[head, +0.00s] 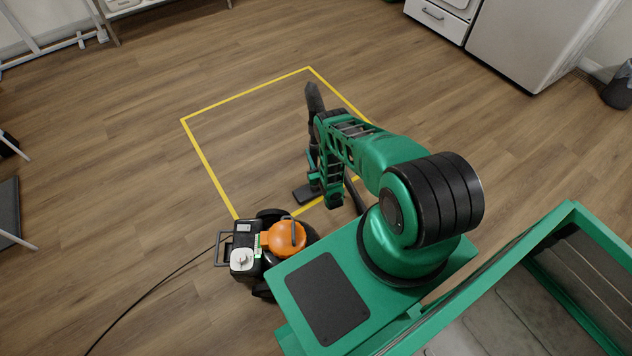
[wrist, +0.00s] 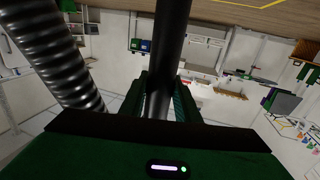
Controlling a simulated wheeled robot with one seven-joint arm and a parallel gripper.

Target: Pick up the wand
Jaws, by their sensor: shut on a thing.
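The wand is a dark tube. In the wrist view the wand (wrist: 172,40) runs from the top edge down between the two green fingers. My gripper (wrist: 160,92) is shut on it. In the head view a dark end of the wand (head: 314,98) sticks up past my arm, and a dark flat piece (head: 305,193) shows low beside my gripper (head: 314,170). My arm hides much of the wand, and I cannot tell whether it touches the floor.
A black vacuum unit with an orange part (head: 284,237) stands at the near corner of a yellow floor outline (head: 207,167). A ribbed hose (wrist: 52,55) crosses the wrist view's left side. A cable (head: 150,294) trails left. The wood floor is clear beyond; white cabinets (head: 437,18) stand behind.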

